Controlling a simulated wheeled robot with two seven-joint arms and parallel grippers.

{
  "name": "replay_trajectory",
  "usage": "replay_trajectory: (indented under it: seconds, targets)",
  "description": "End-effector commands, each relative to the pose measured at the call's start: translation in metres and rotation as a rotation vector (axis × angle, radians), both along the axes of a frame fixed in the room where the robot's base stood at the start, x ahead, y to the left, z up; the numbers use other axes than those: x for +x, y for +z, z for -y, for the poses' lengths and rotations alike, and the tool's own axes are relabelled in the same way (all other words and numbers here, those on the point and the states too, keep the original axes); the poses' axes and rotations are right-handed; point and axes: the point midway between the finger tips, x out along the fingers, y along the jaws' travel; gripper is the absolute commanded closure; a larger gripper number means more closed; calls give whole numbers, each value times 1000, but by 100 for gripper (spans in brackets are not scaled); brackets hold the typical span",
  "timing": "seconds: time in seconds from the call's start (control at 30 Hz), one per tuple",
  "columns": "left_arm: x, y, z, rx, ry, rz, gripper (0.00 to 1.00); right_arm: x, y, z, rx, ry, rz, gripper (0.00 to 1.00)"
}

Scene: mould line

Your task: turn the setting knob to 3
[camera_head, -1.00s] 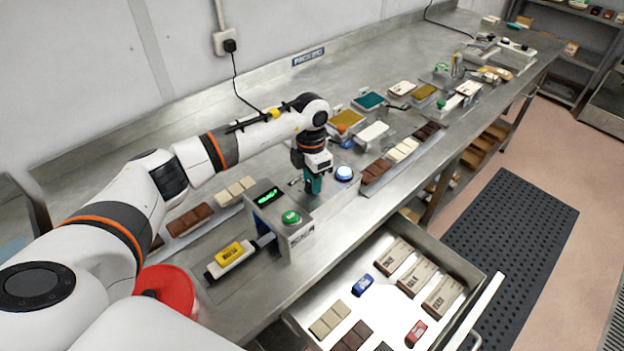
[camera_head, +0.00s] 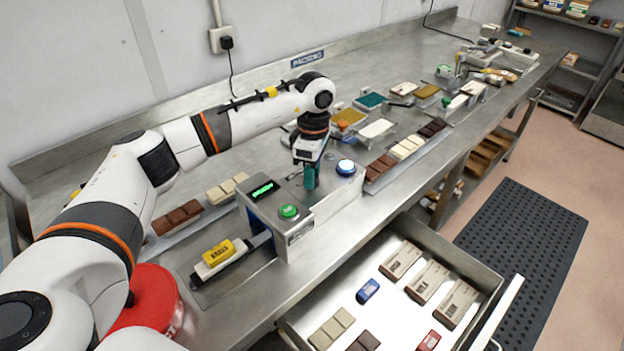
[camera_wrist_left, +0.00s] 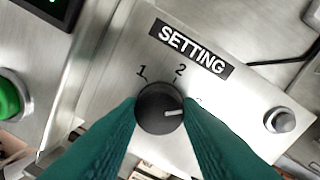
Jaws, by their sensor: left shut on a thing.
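The setting knob (camera_wrist_left: 160,108) is round and black with a white pointer line, on a metal panel (camera_wrist_left: 240,112) labelled SETTING. In the head view my left gripper (camera_head: 311,178) reaches down onto the machine (camera_head: 290,222) and hides the knob. My right gripper is not in view.
Moulds and chocolate bars line the bench. An open drawer (camera_head: 392,310) holds boxes and bars in front.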

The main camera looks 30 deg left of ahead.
Motion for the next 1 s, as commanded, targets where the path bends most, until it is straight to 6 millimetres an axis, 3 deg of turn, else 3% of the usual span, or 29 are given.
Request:
replay_trajectory:
  seconds: [0.4, 0.97, 1.0]
  targets:
    - [0, 1, 0, -2, -188, 3, 91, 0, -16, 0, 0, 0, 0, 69]
    - [1, 2, 0, -1, -215, 4, 91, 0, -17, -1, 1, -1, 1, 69]
    - [1, 2, 0, -1, -215, 4, 62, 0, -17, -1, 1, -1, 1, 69]
